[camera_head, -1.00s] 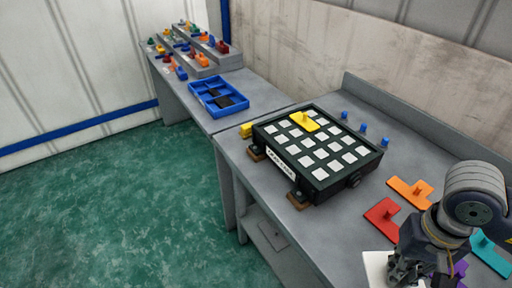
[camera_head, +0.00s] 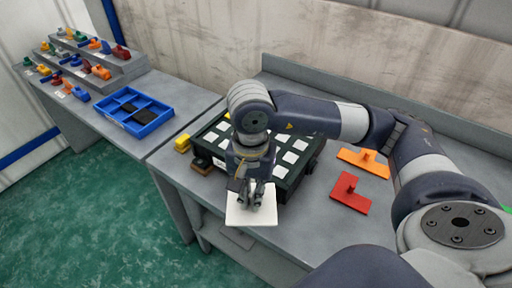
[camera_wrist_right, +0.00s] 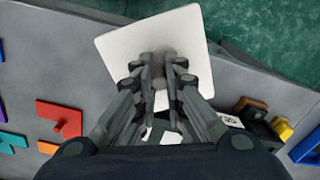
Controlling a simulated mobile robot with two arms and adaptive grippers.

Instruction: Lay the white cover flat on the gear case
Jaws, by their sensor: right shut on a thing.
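The white cover (camera_head: 251,214) is a flat square plate. My right gripper (camera_head: 257,199) is shut on it, and the cover hangs level in front of the gear case's near side. In the right wrist view the cover (camera_wrist_right: 124,49) lies beyond the closed fingers (camera_wrist_right: 159,84). The gear case (camera_head: 305,160) is a dark green box with a grid of white squares on top. My right arm hides much of its middle. In the right wrist view only a part of the case shows, below the cover. My left gripper is not in view.
A red piece (camera_head: 350,194) and an orange piece (camera_head: 363,161) lie on the bench right of the case. A yellow block (camera_head: 183,143) sits at its left. A blue tray (camera_head: 134,112) and a stepped rack (camera_head: 90,67) stand on the left table.

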